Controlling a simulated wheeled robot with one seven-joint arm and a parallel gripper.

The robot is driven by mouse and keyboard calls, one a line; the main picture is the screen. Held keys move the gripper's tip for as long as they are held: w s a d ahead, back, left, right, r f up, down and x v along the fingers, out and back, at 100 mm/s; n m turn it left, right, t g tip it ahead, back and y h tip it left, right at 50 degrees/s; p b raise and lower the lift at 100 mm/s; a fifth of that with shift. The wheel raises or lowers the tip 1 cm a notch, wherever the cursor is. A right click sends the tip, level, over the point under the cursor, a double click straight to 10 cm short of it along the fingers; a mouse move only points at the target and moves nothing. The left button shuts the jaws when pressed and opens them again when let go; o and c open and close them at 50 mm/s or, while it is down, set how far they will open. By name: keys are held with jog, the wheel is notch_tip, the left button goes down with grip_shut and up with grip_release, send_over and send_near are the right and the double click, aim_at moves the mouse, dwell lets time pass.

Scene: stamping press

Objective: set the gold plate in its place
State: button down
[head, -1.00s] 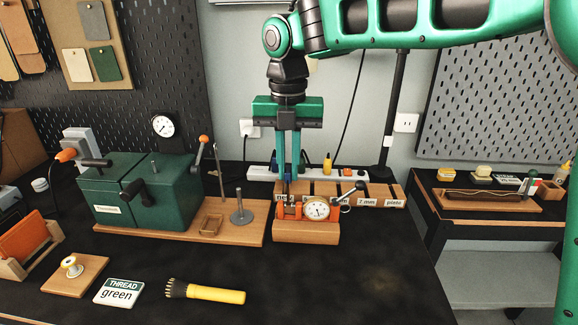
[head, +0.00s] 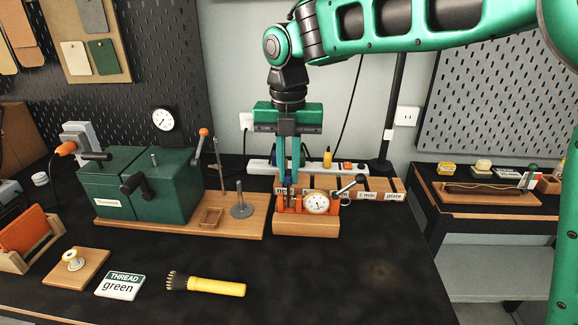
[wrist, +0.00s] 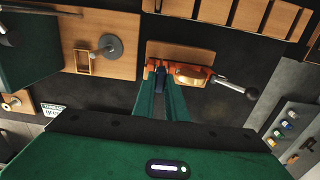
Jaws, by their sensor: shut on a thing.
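My gripper (head: 288,188) points straight down at the left end of an orange clamp-like device (head: 295,203) with a round dial. In the wrist view, my gripper (wrist: 160,92) is shut on a small dark blue piece (wrist: 160,76) at that device. I cannot tell whether this piece belongs to the device or to a plate. No separate gold plate can be made out; a gold-coloured surface (wrist: 190,80) beside the fingertips looks like the dial's rim. The slotted wooden rack (head: 384,186), with labels including "7 mm" and "plate", stands just behind, partly hidden.
A green machine (head: 150,185) stands on a wooden board (head: 235,222) to the left, with an upright rod and spindle. A yellow-handled brush (head: 210,286) lies in front. The black tabletop at front right is clear.

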jog(key=shift+f, duration=1.05)
jog(key=c, duration=1.7)
grip_release()
notch_tip(320, 180, up, 11)
jog(key=shift+w+f, duration=0.1)
jog(key=shift+d, duration=0.1)
